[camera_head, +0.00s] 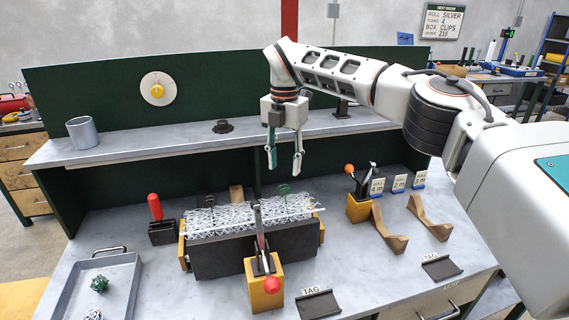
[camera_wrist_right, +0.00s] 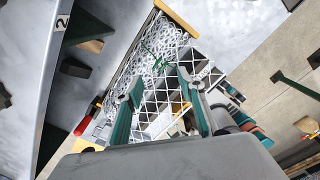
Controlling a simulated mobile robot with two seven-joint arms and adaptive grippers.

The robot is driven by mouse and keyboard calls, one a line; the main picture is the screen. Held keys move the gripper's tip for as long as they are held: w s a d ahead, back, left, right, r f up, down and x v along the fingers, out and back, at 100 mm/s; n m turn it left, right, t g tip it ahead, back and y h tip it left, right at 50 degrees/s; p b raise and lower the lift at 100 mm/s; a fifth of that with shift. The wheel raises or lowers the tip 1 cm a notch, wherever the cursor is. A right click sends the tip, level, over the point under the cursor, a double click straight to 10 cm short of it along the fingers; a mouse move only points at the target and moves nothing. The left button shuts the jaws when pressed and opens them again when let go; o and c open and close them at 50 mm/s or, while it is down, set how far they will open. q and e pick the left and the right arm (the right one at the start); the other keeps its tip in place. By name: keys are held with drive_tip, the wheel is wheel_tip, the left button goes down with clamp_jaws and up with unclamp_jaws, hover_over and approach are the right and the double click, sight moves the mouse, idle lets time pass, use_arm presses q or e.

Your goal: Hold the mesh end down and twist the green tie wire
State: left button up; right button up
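The silver chain-link mesh (camera_head: 235,217) lies in a dark cradle (camera_head: 225,258) with yellowish wooden ends on the bench. A green tie wire (camera_head: 284,189) stands up from the mesh's right part; a green wire shape also shows on the mesh in the wrist view (camera_wrist_right: 152,46). My right gripper (camera_head: 284,170) hangs fingers down above and behind the right part of the mesh, open and empty, apart from the wire. Its two fingers frame the mesh in the wrist view (camera_wrist_right: 160,108). My left gripper is out of view.
A red-knobbed lever clamp (camera_head: 265,287) stands in front of the mesh. A red-handled tool (camera_head: 155,207) is at left, beside a grey tray (camera_head: 66,285) holding small wire balls. Wooden rests (camera_head: 430,220) and another clamp (camera_head: 358,207) stand right. A shelf (camera_head: 180,140) runs behind.

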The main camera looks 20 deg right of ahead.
drive_tip(key=n, duration=0.2)
drive_tip(key=f+n+p, duration=0.1)
drive_tip(key=n, duration=0.2)
drive_tip(key=n+p, duration=0.1)
drive_tip(key=n, duration=0.2)
drive_tip(key=shift+f, duration=0.5)
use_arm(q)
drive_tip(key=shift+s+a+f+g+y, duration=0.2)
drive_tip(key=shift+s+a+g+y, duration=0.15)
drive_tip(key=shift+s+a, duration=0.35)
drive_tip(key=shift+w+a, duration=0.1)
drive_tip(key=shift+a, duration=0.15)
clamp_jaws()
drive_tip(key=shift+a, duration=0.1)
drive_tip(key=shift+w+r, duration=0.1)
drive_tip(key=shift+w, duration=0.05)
